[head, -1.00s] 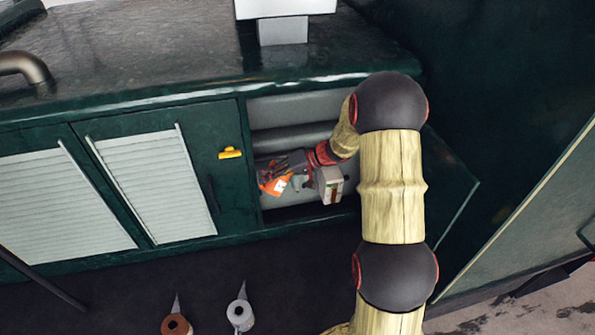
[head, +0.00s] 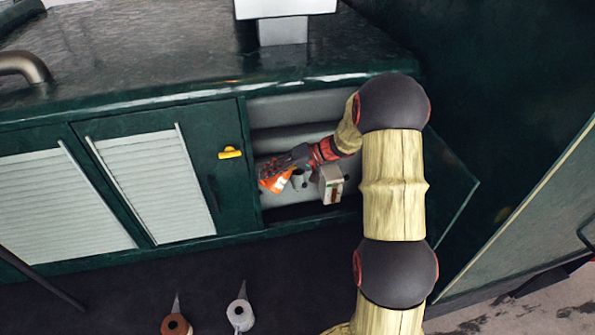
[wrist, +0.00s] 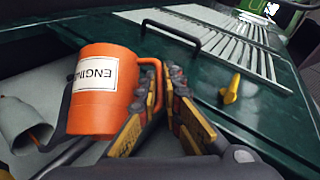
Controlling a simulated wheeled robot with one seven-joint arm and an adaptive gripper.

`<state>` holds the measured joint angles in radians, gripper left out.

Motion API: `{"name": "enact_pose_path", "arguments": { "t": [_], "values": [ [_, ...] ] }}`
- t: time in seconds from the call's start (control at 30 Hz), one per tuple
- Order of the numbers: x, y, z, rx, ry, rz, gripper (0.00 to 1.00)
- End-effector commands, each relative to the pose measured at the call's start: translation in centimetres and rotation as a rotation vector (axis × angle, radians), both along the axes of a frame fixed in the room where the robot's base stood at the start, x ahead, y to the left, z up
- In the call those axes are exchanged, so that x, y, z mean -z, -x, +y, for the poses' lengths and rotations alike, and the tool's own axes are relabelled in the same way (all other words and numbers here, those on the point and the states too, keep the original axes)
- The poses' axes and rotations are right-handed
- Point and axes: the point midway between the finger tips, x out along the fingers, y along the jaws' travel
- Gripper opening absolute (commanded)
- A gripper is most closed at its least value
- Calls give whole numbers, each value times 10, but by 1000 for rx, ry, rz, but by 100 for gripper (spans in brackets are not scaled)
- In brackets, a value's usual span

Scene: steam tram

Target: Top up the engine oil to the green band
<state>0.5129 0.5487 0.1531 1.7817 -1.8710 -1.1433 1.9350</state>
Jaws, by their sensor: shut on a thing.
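An orange jug (wrist: 105,105) with a white label starting "ENGI" fills the left middle of the wrist view. My gripper (wrist: 170,78) is shut on its handle at the right side of the jug. In the head view the jug (head: 272,184) is tilted inside the open cupboard bay, and my gripper (head: 290,163) reaches in from the right. A grey open-ended tube (wrist: 25,122) stands beside the jug in the wrist view; it also shows in the head view (head: 299,180). I cannot make out a green band, an oil level or any flowing oil.
A pale box (head: 331,185) with a small coloured mark sits right of the jug. A yellow latch (head: 230,152) is on the closed door to the left. The dark counter edge (head: 180,102) overhangs the bay.

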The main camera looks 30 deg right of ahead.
Motion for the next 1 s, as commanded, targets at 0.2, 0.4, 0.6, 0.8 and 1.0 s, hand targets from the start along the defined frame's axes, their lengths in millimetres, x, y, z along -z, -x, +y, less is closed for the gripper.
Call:
{"name": "enact_pose_path", "arguments": {
  "t": [0.2,0.4,0.6,0.8,1.0],
  "values": [
    [-1,0,0,0,0,-1,0],
    [-1,0,0,0,1,-2,0],
    [1,0,2,0,12,-6,0],
    [7,1,5,0,43,-19,0],
    [8,1,5,0,47,-21,0]
  ]
}}
